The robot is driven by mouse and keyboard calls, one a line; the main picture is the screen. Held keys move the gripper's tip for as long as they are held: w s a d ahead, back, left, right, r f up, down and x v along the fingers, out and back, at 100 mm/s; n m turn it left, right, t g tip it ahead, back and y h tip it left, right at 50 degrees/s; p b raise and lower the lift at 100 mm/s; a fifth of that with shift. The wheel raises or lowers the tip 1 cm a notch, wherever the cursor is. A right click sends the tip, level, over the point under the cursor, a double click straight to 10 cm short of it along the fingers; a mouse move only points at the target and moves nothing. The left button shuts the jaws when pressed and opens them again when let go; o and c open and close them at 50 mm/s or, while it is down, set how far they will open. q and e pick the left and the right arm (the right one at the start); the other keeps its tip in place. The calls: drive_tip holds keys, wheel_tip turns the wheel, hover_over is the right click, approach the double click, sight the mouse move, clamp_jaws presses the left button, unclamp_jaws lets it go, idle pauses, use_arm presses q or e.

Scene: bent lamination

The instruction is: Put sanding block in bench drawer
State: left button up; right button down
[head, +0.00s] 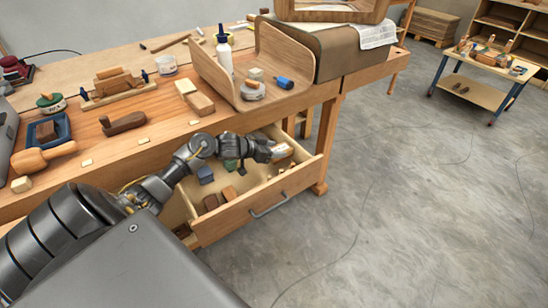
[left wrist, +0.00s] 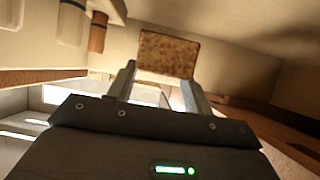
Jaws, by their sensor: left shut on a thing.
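The bench drawer (head: 224,222) is pulled open below the workbench, with several small things inside. My left gripper (head: 277,152) is over the right part of the open drawer. In the left wrist view, my left gripper (left wrist: 158,78) is shut on a brown, speckled, cork-like block, the sanding block (left wrist: 168,52), which sticks out past the fingertips. In the head view the block is too small and covered by the gripper to make out clearly. I cannot tell whether it touches the drawer floor. My right gripper is not in view.
The drawer holds a blue block (head: 205,175) and brown pieces (head: 229,193). The floor at right is open.

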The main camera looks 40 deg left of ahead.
use_arm(q)
drive_tip(key=shift+a+f, duration=0.15)
drive_tip(key=shift+f, duration=0.05)
wheel_tip(320, 180, down, 3)
drive_tip(key=shift+w+a+f, duration=0.1)
drive_tip(key=shift+f, duration=0.1)
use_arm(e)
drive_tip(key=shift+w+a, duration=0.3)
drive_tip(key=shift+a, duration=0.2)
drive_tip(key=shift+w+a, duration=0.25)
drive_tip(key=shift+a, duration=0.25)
use_arm(q)
drive_tip(key=o, duration=1)
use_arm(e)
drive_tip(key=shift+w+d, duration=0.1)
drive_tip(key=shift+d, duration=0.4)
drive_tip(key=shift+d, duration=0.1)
